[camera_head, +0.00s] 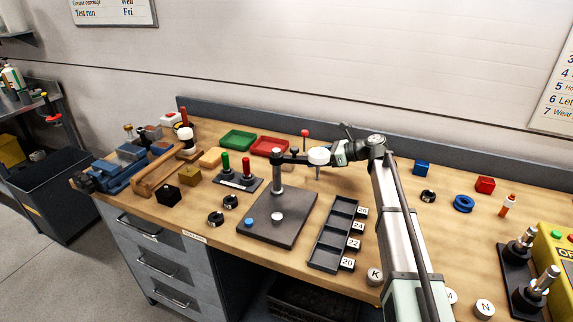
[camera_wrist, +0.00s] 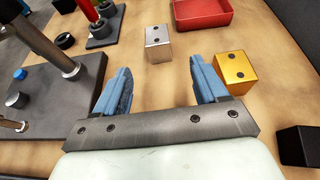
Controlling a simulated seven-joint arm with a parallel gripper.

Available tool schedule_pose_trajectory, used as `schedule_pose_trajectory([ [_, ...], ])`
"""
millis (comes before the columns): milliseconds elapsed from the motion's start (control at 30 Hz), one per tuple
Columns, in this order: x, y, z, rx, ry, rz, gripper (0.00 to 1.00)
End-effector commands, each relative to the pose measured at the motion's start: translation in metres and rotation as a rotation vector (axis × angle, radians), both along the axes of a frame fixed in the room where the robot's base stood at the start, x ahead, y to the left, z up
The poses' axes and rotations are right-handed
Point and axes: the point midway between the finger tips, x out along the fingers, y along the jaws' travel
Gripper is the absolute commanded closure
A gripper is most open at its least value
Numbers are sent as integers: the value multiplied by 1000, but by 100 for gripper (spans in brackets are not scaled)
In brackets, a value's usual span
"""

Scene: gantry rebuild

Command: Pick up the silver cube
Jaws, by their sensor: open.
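The silver cube (camera_wrist: 158,43) sits on the wooden bench in the wrist view, with dark dots on its faces. It lies ahead of my gripper (camera_wrist: 160,82), roughly in line with the gap between the two blue fingers. The fingers are spread apart with nothing between them, and the cube is beyond their tips, not touched. In the head view my arm reaches over the middle of the bench, and I cannot make out the fingers clearly there.
A gold cube (camera_wrist: 236,67) is close beside the right finger. A red tray (camera_wrist: 203,14) lies beyond the silver cube. A grey base plate (camera_wrist: 60,88) with a post is at left. A black block (camera_wrist: 298,146) is at right. Bare wood surrounds the silver cube.

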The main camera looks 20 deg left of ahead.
Motion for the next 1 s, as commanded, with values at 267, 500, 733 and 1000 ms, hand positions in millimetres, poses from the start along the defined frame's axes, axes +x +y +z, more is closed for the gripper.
schedule_pose_trajectory([
  [267, -1, 45, -19, -2, 0, 0, 28],
  [500, -2, 64, -26, -2, -2, -1, 28],
  [733, -4, 72, -30, -2, -2, -1, 28],
  [1000, -7, 102, -44, -2, -1, -1, 28],
])
